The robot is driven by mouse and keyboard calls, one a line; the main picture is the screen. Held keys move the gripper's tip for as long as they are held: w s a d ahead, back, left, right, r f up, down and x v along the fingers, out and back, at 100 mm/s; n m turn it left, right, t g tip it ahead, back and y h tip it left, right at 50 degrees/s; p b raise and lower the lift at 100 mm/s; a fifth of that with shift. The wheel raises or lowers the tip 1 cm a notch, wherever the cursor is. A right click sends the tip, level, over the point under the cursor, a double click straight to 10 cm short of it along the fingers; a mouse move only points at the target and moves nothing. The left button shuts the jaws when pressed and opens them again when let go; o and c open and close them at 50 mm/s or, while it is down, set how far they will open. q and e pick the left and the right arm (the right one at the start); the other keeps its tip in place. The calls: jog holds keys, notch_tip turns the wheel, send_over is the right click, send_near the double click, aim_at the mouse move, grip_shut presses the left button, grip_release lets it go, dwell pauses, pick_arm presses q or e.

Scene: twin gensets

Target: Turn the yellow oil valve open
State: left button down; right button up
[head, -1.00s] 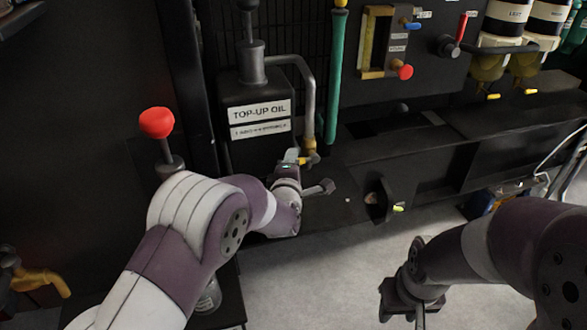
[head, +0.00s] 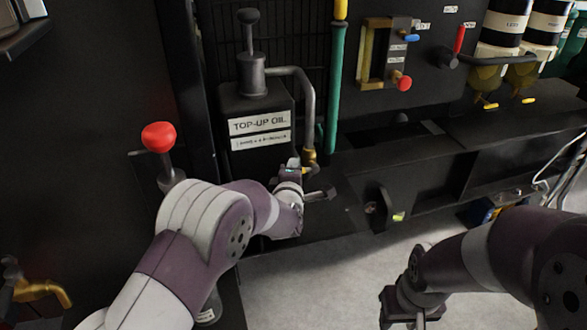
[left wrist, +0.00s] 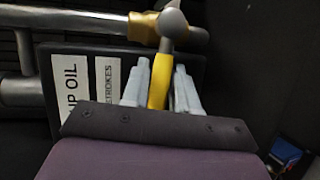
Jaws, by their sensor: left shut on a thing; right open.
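The yellow oil valve lever (left wrist: 159,80) shows in the left wrist view, below a brass fitting (left wrist: 195,38) on the grey pipe. My left gripper (left wrist: 162,88) has one pale finger on each side of the lever and is shut on it. In the head view my left gripper (head: 291,168) is at the pipe's lower end, beside the brass fitting (head: 309,158); the lever is mostly hidden there. My right gripper (head: 411,316) is open and empty over the floor at the lower right.
The black top-up oil tank (head: 226,103) stands behind my left gripper. A red-knobbed lever (head: 159,136) rises left of my left arm. A green pipe (head: 334,85) and a panel with small handles (head: 432,75) are to the right. The grey floor (head: 340,275) in front is clear.

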pick_arm(q)
jog(key=r+m+g+y+p, duration=0.1)
jog(key=p, duration=0.4)
jog(key=r+m+p, duration=0.2)
jog(key=p, duration=0.3)
jog(key=shift+d+m+g+y+p, duration=0.3)
jog(key=shift+d+g+y+p, duration=0.05)
jog(key=shift+g+y+p, duration=0.05)
jog(key=shift+w+d+f+m+p, duration=0.15)
jog(key=shift+m+p, duration=0.25)
jog(key=shift+p, duration=0.4)
jog(key=c, duration=0.9)
grip_release()
jog(key=shift+c, duration=0.2)
jog(key=p+v, duration=0.3)
jog(key=v, duration=0.9)
jog(key=shift+s+d+r, duration=0.2)
jog(key=shift+s, duration=0.15)
